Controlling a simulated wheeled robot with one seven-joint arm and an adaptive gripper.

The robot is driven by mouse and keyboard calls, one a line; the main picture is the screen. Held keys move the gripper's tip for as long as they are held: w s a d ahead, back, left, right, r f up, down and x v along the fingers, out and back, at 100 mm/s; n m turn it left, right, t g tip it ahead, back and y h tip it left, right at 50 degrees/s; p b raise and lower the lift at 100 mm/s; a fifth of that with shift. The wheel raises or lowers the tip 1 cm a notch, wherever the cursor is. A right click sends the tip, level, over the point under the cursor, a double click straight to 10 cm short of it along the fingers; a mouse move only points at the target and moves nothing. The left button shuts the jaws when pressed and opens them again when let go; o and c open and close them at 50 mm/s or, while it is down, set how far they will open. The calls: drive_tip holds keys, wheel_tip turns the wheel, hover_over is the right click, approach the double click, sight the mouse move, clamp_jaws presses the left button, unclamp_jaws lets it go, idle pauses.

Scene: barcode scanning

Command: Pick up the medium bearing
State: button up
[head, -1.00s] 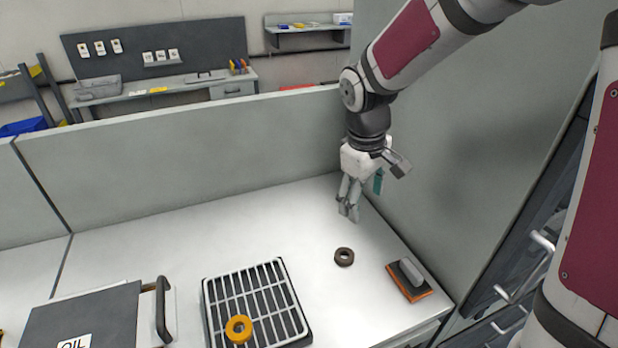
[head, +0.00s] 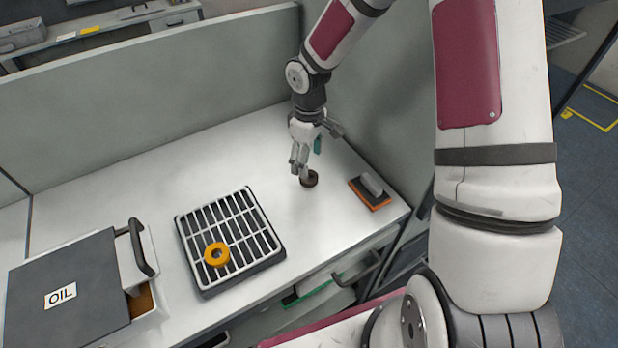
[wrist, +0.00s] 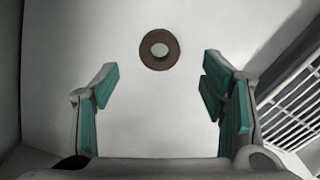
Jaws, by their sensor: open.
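A dark brown ring-shaped bearing (head: 310,181) lies flat on the white worktop (head: 150,178). My gripper (head: 298,172) points down just above and beside it, its fingertips partly overlapping the ring in the head view. In the wrist view the bearing (wrist: 145,50) lies ahead of my gripper (wrist: 160,72), roughly centred between the two spread fingers. The fingers are open with nothing between them. An orange-yellow ring (head: 209,258) lies on a gridded tray (head: 238,265).
A sponge-like block (head: 373,194) with an orange base lies right of the bearing. A dark box marked OIL (head: 90,285) stands at the left. A grey partition (head: 160,95) runs behind the worktop. The worktop left of my gripper is clear.

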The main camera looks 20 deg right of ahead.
drive_tip(key=shift+f+p, duration=0.55)
drive_tip(key=shift+f, duration=2.45)
drive_tip(key=c, duration=1.3)
